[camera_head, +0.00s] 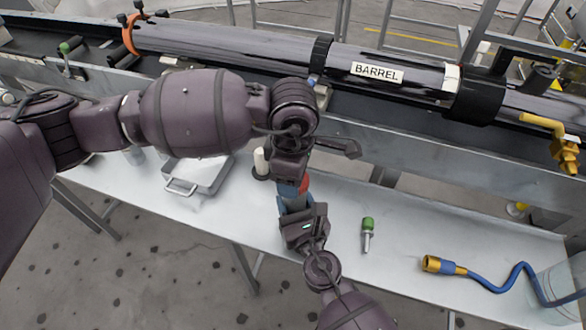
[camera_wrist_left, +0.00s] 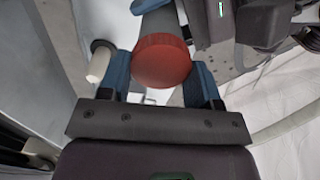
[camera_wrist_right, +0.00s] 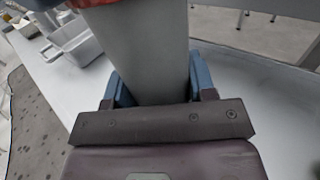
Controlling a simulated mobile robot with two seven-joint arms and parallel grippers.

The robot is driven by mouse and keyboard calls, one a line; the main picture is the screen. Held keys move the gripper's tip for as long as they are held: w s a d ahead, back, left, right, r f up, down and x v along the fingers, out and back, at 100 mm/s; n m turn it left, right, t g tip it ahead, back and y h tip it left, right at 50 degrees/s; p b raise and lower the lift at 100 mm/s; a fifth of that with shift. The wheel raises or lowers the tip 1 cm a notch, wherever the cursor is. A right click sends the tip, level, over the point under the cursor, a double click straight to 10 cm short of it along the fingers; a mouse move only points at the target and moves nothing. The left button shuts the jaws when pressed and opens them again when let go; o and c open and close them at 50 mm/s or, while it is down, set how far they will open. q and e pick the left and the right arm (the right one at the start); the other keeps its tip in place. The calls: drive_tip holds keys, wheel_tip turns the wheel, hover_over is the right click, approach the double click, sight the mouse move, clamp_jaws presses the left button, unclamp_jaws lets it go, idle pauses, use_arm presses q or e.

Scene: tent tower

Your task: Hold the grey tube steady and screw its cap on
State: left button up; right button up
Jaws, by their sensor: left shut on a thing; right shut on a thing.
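The grey tube (camera_wrist_right: 148,45) stands large between the blue fingers of my right gripper (camera_wrist_right: 158,88), which is shut on it. The red cap (camera_wrist_left: 161,60) sits between the blue fingers of my left gripper (camera_wrist_left: 163,82), which is shut on it. In the head view a sliver of the red cap (camera_head: 304,184) shows between the two grippers, with the left one above the right. The cap's edge also shows at the tube's far end in the right wrist view (camera_wrist_right: 90,3). How far the cap is seated on the tube cannot be told. The arms hide most of the tube in the head view.
A grey tray (camera_head: 196,176) and a white cylinder (camera_head: 261,161) lie left of the grippers on the white table (camera_head: 400,215). A green-topped piece (camera_head: 367,232) and a blue hose with brass end (camera_head: 445,266) lie right. The labelled barrel (camera_head: 400,70) runs behind.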

use_arm(q)
drive_tip(key=shift+f, duration=0.6)
idle(0.7)
drive_tip(key=m, duration=0.2)
drive_tip(key=shift+m, duration=0.4)
drive_tip(key=m, duration=0.4)
drive_tip(key=shift+w+d, duration=0.1)
drive_tip(key=m, duration=0.4)
drive_tip(key=shift+m, duration=0.4)
drive_tip(key=m, duration=0.5)
drive_tip(key=shift+d+m, duration=0.15)
drive_tip(key=shift+m, duration=0.25)
drive_tip(key=m, duration=0.7)
drive_tip(key=shift+d, duration=0.1)
drive_tip(key=m, duration=0.3)
drive_tip(key=shift+d+m, duration=0.1)
drive_tip(key=shift+m, duration=0.3)
drive_tip(key=m, duration=0.2)
drive_tip(key=shift+s+d+m, duration=0.3)
drive_tip(key=shift+s+m, duration=0.1)
drive_tip(key=shift+a+f+m, duration=0.1)
drive_tip(key=shift+a+m, duration=0.1)
drive_tip(key=shift+m, duration=0.5)
